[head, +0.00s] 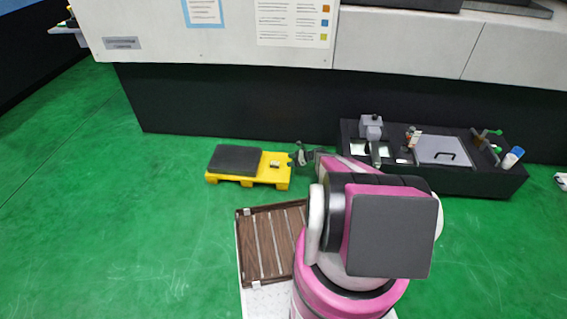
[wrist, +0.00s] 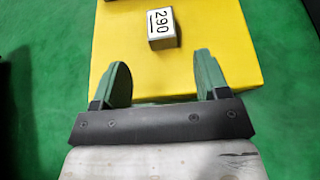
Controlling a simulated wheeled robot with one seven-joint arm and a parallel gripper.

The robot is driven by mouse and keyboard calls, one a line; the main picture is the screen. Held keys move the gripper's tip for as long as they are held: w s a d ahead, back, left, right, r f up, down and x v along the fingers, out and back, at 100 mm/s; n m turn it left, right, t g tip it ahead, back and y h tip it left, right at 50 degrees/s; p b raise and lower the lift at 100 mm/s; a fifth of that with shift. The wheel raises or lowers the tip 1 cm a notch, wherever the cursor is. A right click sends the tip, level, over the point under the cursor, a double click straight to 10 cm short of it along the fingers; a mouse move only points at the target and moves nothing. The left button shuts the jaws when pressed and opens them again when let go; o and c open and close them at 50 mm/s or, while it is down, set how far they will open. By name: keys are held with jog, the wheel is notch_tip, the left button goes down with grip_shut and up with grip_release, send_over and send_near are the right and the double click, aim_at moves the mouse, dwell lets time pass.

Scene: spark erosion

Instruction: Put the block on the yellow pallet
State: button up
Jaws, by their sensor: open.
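The yellow pallet (head: 282,174) stands on the green floor in the head view, left of my arm. A small metal block (head: 275,163) rests on its right part, beside a dark slab. In the wrist view the block (wrist: 163,28) is silver-grey, marked "290", and sits on the yellow surface (wrist: 235,45). My gripper (wrist: 162,77) is open and empty, with its two green fingers apart. The block lies ahead of the fingertips, in line with the gap between them, and is not held. In the head view my gripper (head: 300,157) is at the pallet's right edge.
The dark slab (head: 235,159) covers the pallet's left part. A wooden slatted tray (head: 270,245) is in front of my body. A black bench (head: 440,178) with tools and a grey plate stands at right, and a large machine (head: 215,40) behind. The floor at left is clear.

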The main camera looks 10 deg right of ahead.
jog(key=s+a+r+n+g+h, duration=0.1)
jog(key=s+a+r+n+h, duration=0.2)
jog(key=s+r+n, duration=0.4)
jog(key=s+a+r+n+g+h, duration=0.1)
jog(key=s+a+r+n+h, duration=0.2)
jog(key=s+r, duration=1.4)
jog(key=s+a+r+n+g+h, duration=0.2)
jog(key=s+r+n+h, duration=0.4)
jog(key=s+r+n, duration=0.5)
notch_tip(320, 180, up, 8)
jog(key=shift+s+a+r+n+h, duration=0.1)
jog(key=shift+s+a+n+h, duration=0.25)
jog(key=shift+s+a, duration=0.2)
